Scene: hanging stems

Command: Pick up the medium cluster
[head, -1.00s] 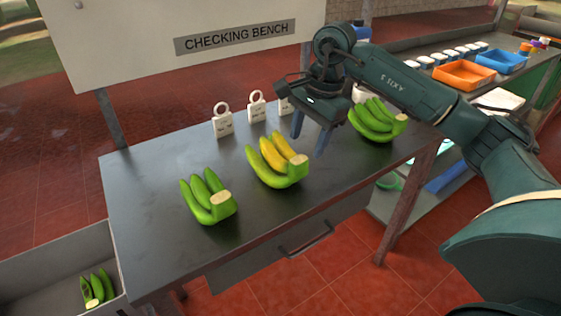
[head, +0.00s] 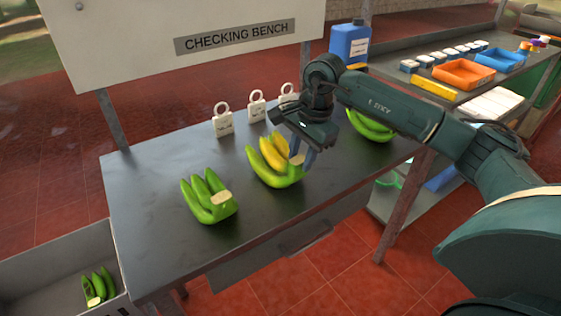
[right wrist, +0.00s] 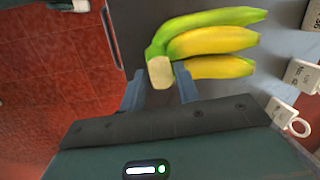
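Three banana clusters lie on the dark checking bench (head: 150,190). The left one (head: 208,200) is green, the middle one (head: 268,170) is green with yellow fingers, and the right one (head: 370,125) is green and partly hidden behind my right arm. Which is the medium one by size is hard to tell. My right gripper (head: 303,155) is at the cut crown of the middle cluster. In the right wrist view, the open fingers (right wrist: 160,88) stand on either side of the pale crown of this cluster (right wrist: 210,40), with gaps visible. My left gripper is out of view.
White ring-topped tags (head: 222,122) stand along the bench's back edge, behind the clusters. A crate (head: 40,265) with a small green cluster (head: 97,287) is at lower left. A blue jug (head: 349,45), orange tray (head: 463,73) and blue tray (head: 501,60) stand beyond the bench.

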